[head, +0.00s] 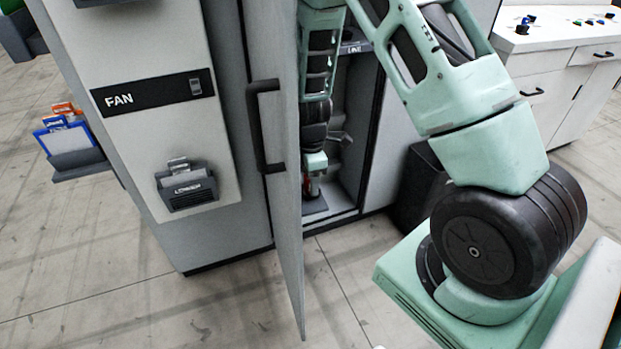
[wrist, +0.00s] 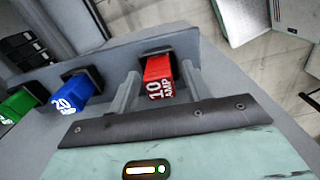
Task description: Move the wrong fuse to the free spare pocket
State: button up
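A red fuse marked 10 AMP (wrist: 158,80) sits in a black socket on a grey panel in the wrist view. A blue fuse marked 20 AMP (wrist: 72,94) and a green fuse (wrist: 20,104) sit in sockets to its left. My gripper (wrist: 158,88) is open, with one finger on each side of the red fuse and a gap visible at the left finger. I cannot pick out a free spare pocket.
The cabinet door (head: 290,200) stands open just left of my arm, with a black handle (head: 262,128). A grey wall (wrist: 120,55) runs behind the sockets. Black blocks (wrist: 22,50) show at the upper left. A white counter (head: 560,70) stands at the right.

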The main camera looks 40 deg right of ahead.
jog(key=shift+r, duration=0.1)
notch_tip(320, 180, up, 12)
jog(key=b, duration=0.1)
dwell(0.4)
dwell(0.5)
